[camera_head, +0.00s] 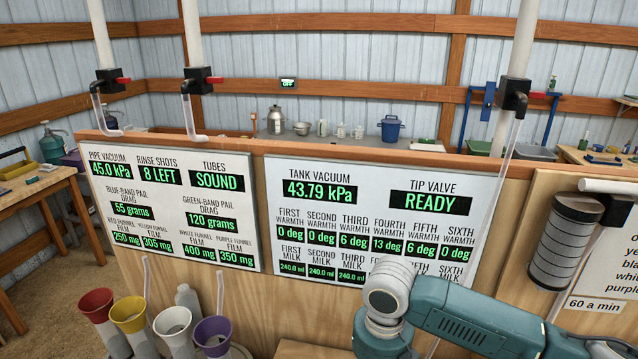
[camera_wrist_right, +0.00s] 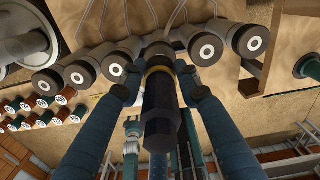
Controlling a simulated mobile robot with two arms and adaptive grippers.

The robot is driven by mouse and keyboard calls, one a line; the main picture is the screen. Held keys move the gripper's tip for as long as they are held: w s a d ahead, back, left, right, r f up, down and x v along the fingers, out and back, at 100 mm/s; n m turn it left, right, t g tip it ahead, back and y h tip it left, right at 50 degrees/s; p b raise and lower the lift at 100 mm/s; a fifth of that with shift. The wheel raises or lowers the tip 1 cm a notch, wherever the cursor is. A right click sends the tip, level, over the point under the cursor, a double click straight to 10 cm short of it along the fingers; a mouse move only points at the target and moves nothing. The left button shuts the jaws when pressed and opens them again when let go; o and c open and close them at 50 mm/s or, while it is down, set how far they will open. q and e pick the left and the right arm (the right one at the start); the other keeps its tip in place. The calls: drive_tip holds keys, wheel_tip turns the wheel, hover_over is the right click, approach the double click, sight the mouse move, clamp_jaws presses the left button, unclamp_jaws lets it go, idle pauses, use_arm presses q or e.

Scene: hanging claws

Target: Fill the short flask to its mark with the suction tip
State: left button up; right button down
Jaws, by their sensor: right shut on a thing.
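In the right wrist view, my right gripper (camera_wrist_right: 160,84) is shut on a dark faceted cylinder (camera_wrist_right: 160,115) with a yellow band near its far end. I cannot tell whether this is the suction tip. Several grey cylinders with pale round ends, such as one near cylinder (camera_wrist_right: 207,48), fan out just beyond the fingers. In the head view, my right arm crosses the lower right, and its gripper is out of frame. My left gripper does not show. I cannot pick out the short flask or its mark in either view.
A white board (camera_head: 370,215) reads tank vacuum 43.79 kPa and tip valve READY. A left board (camera_head: 175,205) reads tubes SOUND. Red (camera_head: 97,304), yellow (camera_head: 129,314), white (camera_head: 172,322) and purple (camera_head: 212,335) funnels stand at lower left. A ribbed grey cylinder (camera_head: 565,245) hangs at right.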

drive_tip(key=shift+r, duration=0.1)
idle(0.7)
drive_tip(key=shift+d+m, duration=0.1)
drive_tip(key=shift+m, duration=0.2)
drive_tip(key=m, duration=0.1)
drive_tip(key=b, duration=0.1)
drive_tip(key=m+b, duration=0.1)
drive_tip(key=shift+s+d+f+m, duration=0.2)
drive_tip(key=shift+d+f+m, duration=0.05)
drive_tip(key=shift+d+m, duration=0.05)
drive_tip(key=s+d+f+m+b, duration=0.1)
drive_tip(key=s+d+m+b, duration=0.3)
drive_tip(key=m, duration=1.3)
drive_tip(key=s+d+f+m+b, duration=0.1)
drive_tip(key=s+d+m+b, duration=0.3)
drive_tip(key=m, duration=1.3)
drive_tip(key=s+b, duration=0.2)
drive_tip(key=b, duration=0.2)
drive_tip(key=shift+s+d+f+b, duration=0.15)
drive_tip(key=shift+s+f+b, duration=0.15)
drive_tip(key=shift+f+b, duration=0.05)
wheel_tip(320, 180, up, 4)
drive_tip(key=p, duration=0.6)
drive_tip(key=shift+r, duration=0.1)
